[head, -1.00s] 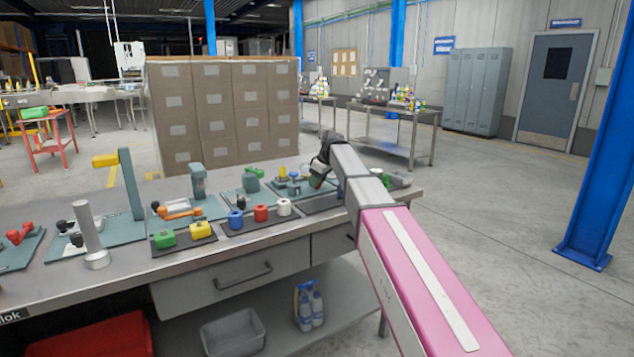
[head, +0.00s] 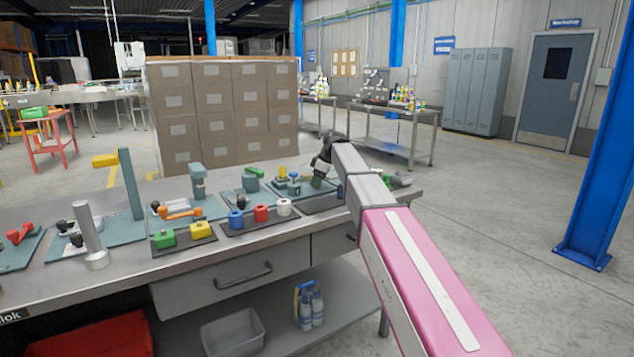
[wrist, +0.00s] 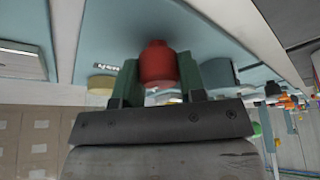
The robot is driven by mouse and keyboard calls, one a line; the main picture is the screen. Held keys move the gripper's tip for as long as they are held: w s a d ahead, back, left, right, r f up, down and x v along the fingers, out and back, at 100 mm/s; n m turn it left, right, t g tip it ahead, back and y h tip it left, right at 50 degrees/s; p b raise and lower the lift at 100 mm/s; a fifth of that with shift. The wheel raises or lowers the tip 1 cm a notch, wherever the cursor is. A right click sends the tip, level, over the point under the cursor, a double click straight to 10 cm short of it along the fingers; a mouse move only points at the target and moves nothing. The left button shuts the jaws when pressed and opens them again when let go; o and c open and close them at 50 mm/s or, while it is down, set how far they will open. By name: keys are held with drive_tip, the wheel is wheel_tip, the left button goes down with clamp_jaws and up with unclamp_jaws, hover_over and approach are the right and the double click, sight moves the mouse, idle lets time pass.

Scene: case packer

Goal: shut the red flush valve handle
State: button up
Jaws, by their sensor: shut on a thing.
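The red flush valve handle (wrist: 158,62) shows in the wrist view as a rounded red piece between my two green fingers. My gripper (wrist: 158,84) is shut on it, with one finger on each side. A label ending in "ush" (wrist: 100,50) is on the light blue panel beside it. In the head view my gripper (head: 317,182) is low over the teal panel at the bench's far right end. The handle cannot be made out there, and the valve body is mostly hidden.
Blue and yellow fittings (head: 283,172) stand just left of my gripper. Blue, red and white pieces (head: 261,213) sit on a dark tray in front. Green and yellow padlocks (head: 201,230) and an orange handle (head: 180,212) are farther left on the steel bench (head: 130,275).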

drive_tip(key=o, duration=0.9)
drive_tip(key=shift+r, duration=0.1)
drive_tip(key=v, duration=1)
drive_tip(key=shift+r, duration=0.3)
drive_tip(key=shift+d, duration=0.15)
